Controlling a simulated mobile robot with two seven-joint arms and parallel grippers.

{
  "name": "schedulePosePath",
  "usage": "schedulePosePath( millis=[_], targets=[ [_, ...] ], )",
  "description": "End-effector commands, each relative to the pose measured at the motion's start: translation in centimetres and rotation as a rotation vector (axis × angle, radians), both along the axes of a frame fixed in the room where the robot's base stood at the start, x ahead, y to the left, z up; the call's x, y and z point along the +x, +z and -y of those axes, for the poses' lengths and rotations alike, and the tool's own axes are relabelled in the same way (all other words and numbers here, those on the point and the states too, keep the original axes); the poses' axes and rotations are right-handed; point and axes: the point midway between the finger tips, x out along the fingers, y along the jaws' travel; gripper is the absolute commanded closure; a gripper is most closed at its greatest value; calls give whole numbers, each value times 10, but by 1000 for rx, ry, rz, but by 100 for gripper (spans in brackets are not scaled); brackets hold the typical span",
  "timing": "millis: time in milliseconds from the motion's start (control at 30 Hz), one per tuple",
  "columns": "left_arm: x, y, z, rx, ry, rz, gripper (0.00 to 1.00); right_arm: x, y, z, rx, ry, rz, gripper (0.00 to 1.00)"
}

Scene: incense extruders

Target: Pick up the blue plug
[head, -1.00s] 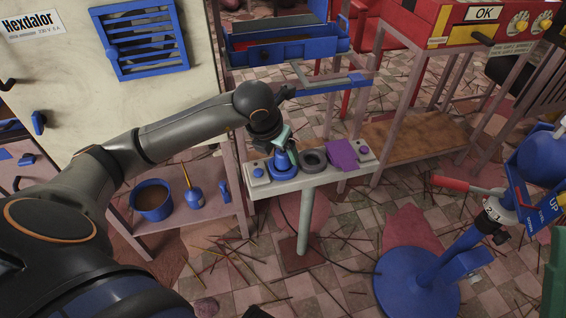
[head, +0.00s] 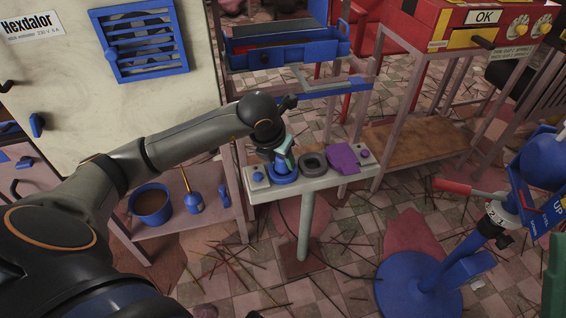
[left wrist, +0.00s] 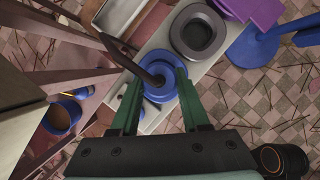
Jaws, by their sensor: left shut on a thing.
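The blue plug (left wrist: 157,87) is between the two green fingers of my left gripper (left wrist: 154,78) in the left wrist view. The gripper is shut on it. In the head view my left gripper (head: 284,154) is over the left part of the narrow pale stand, at the round blue seat (head: 283,179). The gripper hides much of the plug there, and I cannot tell whether the plug is clear of the seat. A dark rod crosses the plug in the left wrist view. My right gripper is not in view.
A dark grey ring (head: 313,163) and a purple piece (head: 343,157) lie on the stand (head: 317,181), right of the seat. A blue pot (head: 151,204) and an oil can (head: 194,202) stand on the lower shelf at left. A blue machine (head: 420,283) stands at right.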

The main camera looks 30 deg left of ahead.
Motion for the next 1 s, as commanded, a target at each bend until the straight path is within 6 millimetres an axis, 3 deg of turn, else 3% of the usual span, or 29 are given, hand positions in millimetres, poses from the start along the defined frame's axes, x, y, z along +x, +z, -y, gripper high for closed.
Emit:
schedulePosePath(
  millis=[167, 567, 800, 1000],
  targets=[
    [0, 0, 0, 0, 0, 0, 100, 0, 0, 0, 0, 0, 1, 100],
    [0, 5, 0, 0, 0, 1, 100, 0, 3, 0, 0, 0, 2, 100],
    [1, 37, 0, 1, -1, 5, 100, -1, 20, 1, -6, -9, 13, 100],
    [-24, 79, 24, 0, -7, 7, 100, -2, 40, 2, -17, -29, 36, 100]
  ],
)
